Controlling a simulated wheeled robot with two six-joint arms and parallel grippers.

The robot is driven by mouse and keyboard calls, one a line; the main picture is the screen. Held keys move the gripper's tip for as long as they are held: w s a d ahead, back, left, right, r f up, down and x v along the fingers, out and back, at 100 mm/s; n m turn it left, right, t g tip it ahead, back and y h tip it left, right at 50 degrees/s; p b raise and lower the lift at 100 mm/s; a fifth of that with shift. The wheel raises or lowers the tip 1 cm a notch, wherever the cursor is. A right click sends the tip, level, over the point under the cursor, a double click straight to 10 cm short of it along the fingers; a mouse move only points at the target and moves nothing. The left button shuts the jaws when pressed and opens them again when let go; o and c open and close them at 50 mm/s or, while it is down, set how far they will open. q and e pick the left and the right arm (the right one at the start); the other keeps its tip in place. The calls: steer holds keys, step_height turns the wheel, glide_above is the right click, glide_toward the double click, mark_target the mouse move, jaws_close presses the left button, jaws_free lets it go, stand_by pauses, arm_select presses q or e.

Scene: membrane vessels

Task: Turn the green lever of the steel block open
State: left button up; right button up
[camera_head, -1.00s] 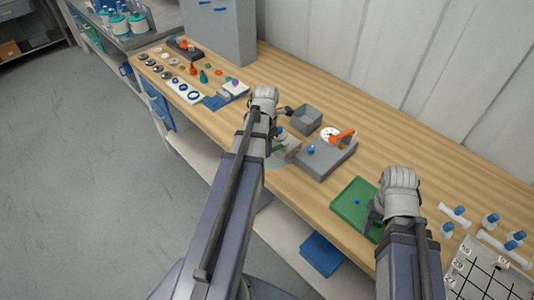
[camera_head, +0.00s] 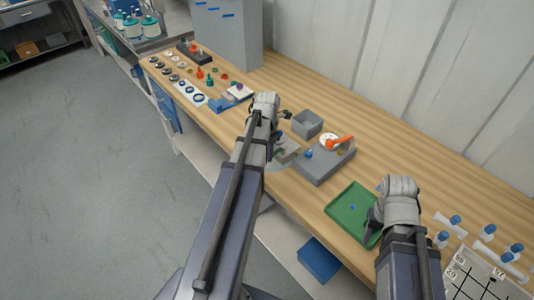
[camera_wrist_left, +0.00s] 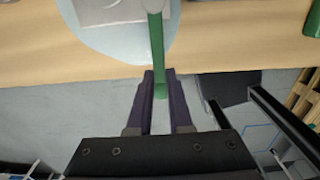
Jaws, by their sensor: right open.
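The steel block (camera_head: 288,150) stands near the bench's front edge, partly hidden behind my left arm in the head view. In the left wrist view, part of the block (camera_wrist_left: 108,12) shows at the top, over a pale round disc. Its green lever (camera_wrist_left: 156,45) runs down from there, its end between the two fingers of my left gripper (camera_wrist_left: 160,76). The gaps beside the lever are too narrow to tell whether the fingers press on it. My right gripper (camera_head: 373,220) is open and empty above the green tray (camera_head: 343,211).
A grey block (camera_head: 322,168) with an orange lever (camera_head: 340,141) stands right of the steel block. A grey open box (camera_head: 307,124) stands behind. Small parts and a white rack (camera_head: 190,92) lie at the left; blue-capped tubes (camera_head: 490,230) lie at the right.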

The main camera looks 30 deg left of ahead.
arm_select(q)
steer(key=o, duration=0.5)
steer(key=shift+d, duration=0.1)
step_height(320, 180, up, 8)
steer(key=p, duration=0.8)
steer(key=shift+f, duration=0.1)
